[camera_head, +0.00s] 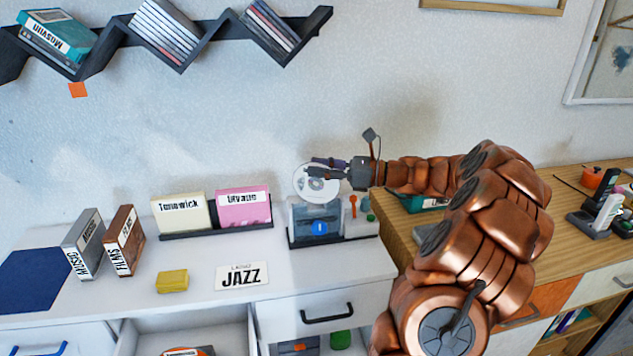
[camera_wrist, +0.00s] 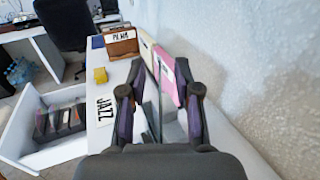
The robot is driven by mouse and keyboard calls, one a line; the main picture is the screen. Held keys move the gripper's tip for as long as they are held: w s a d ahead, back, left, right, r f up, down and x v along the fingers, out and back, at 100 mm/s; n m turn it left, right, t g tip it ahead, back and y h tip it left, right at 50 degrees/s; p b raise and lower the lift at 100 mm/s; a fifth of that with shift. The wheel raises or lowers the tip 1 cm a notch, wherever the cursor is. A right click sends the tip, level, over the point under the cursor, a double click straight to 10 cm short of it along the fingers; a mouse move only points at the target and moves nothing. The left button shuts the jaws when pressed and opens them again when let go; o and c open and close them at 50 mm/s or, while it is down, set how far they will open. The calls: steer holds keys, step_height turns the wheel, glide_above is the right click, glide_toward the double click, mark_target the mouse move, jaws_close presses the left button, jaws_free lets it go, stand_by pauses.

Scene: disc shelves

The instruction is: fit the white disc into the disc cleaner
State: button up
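The white disc (camera_head: 316,183) stands upright at the top of the disc cleaner (camera_head: 302,224), its face toward the head camera. Its lower edge meets the cleaner's top; I cannot tell how deep it sits. The cleaner is a grey, clear-fronted box with a blue round mark, at the right of the white counter. My gripper (camera_head: 328,168) comes in from the right at the disc's upper part and hides some of it.
Yellow (camera_head: 181,214) and pink (camera_head: 243,208) boxes stand in a holder left of the cleaner. A JAZZ card (camera_head: 241,276) and yellow block (camera_head: 172,281) lie in front. Small items (camera_head: 360,206) sit right beside the cleaner. A drawer (camera_head: 205,333) is open below; the wall is close behind.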

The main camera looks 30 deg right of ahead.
steer(key=shift+w+a, duration=0.4)
steer(key=shift+c, duration=0.4)
jaws_close()
